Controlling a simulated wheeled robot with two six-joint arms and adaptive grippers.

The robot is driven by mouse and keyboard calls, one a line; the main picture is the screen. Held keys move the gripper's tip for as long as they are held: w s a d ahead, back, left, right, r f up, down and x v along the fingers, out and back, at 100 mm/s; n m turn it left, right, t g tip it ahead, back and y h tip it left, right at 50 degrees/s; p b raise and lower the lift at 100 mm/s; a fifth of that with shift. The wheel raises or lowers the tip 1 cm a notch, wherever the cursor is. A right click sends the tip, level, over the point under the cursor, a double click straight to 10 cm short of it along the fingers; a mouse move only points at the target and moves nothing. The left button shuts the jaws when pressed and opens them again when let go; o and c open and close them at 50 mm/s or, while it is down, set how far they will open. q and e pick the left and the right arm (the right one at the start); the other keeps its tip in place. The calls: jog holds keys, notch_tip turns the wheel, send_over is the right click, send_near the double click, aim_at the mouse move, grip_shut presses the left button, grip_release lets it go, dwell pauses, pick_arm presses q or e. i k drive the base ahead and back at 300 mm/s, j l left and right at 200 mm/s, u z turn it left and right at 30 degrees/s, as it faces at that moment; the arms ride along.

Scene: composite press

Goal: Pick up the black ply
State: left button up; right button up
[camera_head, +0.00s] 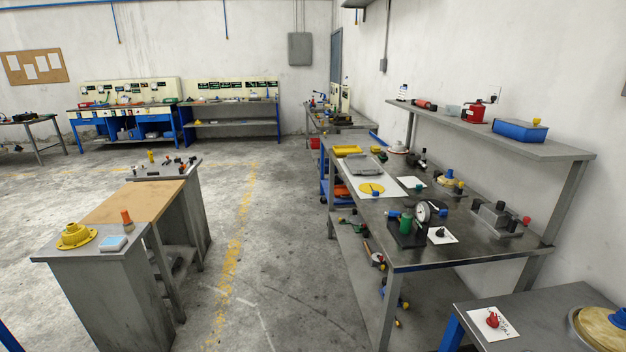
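I cannot make out a thing that is surely the black ply. A dark grey flat piece (373,165) lies toward the far end of the long metal workbench (440,258) on the right. A small black object (440,232) lies on a white sheet near that bench's front; its kind is too small to tell. Neither of my grippers shows in the head view.
A yellow disc (371,188) and a black gauge stand (408,236) are on the long bench. A shelf (545,146) overhangs it. A low bench with a brown top (130,203) stands left. Bare concrete floor (255,240) lies between. A nearer table (545,308) fills the bottom right.

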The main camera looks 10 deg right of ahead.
aim_at(437, 206)
jog(key=i+j, duration=0.15)
jog(key=i, duration=0.75)
jog(key=i+j, duration=0.1)
jog(key=i, duration=0.8)
jog(key=i+l+z, duration=0.1)
jog(key=i+z, duration=0.15)
jog(key=z, duration=0.2)
jog(key=i+z, duration=0.25)
jog(key=z, duration=0.2)
jog(key=i+j+z, duration=0.1)
jog(key=i+z, duration=0.2)
jog(key=z, duration=0.2)
jog(key=i+j+z, duration=0.15)
jog(key=z, duration=0.3)
jog(key=i+j+z, duration=0.25)
jog(key=z, duration=0.2)
